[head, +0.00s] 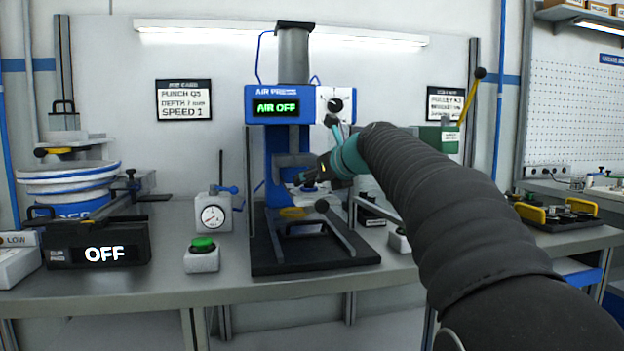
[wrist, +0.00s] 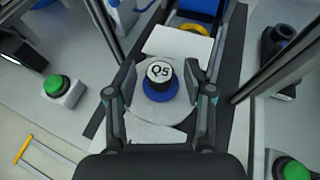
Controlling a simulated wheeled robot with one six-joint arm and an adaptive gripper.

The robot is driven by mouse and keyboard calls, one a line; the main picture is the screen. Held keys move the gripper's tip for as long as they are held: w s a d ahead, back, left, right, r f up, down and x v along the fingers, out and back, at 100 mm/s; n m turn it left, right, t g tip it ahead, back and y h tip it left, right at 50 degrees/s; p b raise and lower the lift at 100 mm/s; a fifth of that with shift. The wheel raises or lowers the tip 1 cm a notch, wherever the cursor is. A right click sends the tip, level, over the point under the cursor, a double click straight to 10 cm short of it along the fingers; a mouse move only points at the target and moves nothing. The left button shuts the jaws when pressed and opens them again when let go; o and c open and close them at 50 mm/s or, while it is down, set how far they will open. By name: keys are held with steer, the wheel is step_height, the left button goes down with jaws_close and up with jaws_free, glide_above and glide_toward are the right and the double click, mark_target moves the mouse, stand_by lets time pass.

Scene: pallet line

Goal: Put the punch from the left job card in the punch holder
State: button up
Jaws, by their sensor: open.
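The left job card (head: 184,99) on the back wall appears to read punch Q5, depth 1 mm, speed 1. A punch with a white top marked Q5 (wrist: 160,71) and dark sides is seen from above in the wrist view. It stands upright over a blue round part (wrist: 161,92) on a pale disc. I cannot tell whether the blue part is the punch holder. My gripper (wrist: 160,78) is open, one finger on each side of the punch, with gaps visible. In the head view my gripper (head: 305,180) is at the air press (head: 279,100), whose display reads AIR OFF.
A green button box (head: 202,255), a dial gauge (head: 213,216) and a black box reading OFF (head: 97,243) stand left of the press. Press posts and side rails are close to my gripper. The bench front (head: 170,285) is clear.

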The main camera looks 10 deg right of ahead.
steer(key=shift+r, duration=0.2)
steer(key=v, duration=1.2)
steer(key=s+a+f+n+g+h, duration=0.2)
steer(key=s+f+n+g, duration=0.1)
steer(key=s+f+n, duration=1.2)
steer(key=s+a+f+n+g+h, duration=0.3)
steer(key=s+f+n, duration=1.2)
steer(key=f, duration=0.6)
steer(key=shift+f+n+g, duration=0.4)
steer(key=shift+n+g, duration=0.1)
steer(key=shift+n, duration=0.3)
